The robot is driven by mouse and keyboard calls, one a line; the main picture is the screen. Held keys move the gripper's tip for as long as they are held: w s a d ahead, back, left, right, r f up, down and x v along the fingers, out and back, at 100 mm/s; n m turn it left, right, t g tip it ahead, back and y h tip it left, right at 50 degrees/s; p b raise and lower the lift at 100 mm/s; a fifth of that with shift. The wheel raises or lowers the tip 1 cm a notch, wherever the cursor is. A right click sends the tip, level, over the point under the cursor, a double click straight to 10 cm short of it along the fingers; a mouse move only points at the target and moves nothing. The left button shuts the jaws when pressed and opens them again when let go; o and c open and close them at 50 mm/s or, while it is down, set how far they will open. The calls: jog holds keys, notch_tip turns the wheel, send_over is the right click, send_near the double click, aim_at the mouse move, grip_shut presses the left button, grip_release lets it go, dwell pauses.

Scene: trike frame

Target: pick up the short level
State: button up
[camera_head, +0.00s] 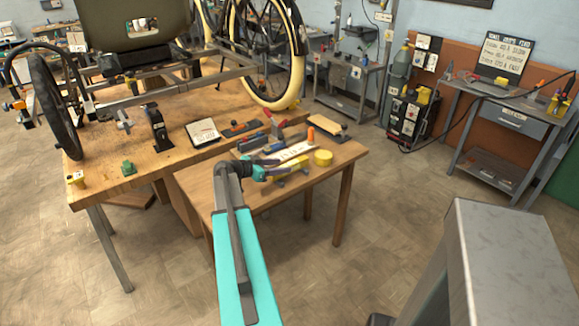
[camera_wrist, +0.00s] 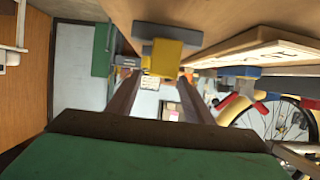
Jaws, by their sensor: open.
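A short yellow bar (camera_head: 291,165), which looks like the short level, lies on the small wooden table near its front edge, raised on small grey supports. In the wrist view a yellow block (camera_wrist: 165,57) with grey parts, probably the same bar seen end-on, shows just ahead of and between the fingertips. My gripper (camera_head: 268,172) is low over the table at the bar's left end. In the wrist view my two dark fingers (camera_wrist: 160,80) are spread apart with nothing held between them. The arm hides part of the table's front left; contact with the bar cannot be told.
On the small table (camera_head: 250,203), a labelled white strip (camera_head: 293,151) lies behind the bar, a yellow roll (camera_head: 323,158) to the right and an orange-topped item (camera_head: 311,135) behind. Blue-and-grey tools (camera_head: 273,143) lie close by. The large workbench (camera_head: 100,180) stands behind left.

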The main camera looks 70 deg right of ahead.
aim_at(289, 164)
jog(key=shift+s+d+f, duration=0.1)
jog(key=shift+s+d, duration=0.05)
jog(key=shift+d, duration=0.05)
jog(key=shift+s+d+p, duration=0.45)
jog(key=shift+d+p, duration=0.1)
jog(key=shift+d, duration=0.1)
jog(key=shift+p+x, duration=0.65)
jog(key=shift+x, duration=1.2)
jog(key=shift+a, duration=0.1)
grip_shut()
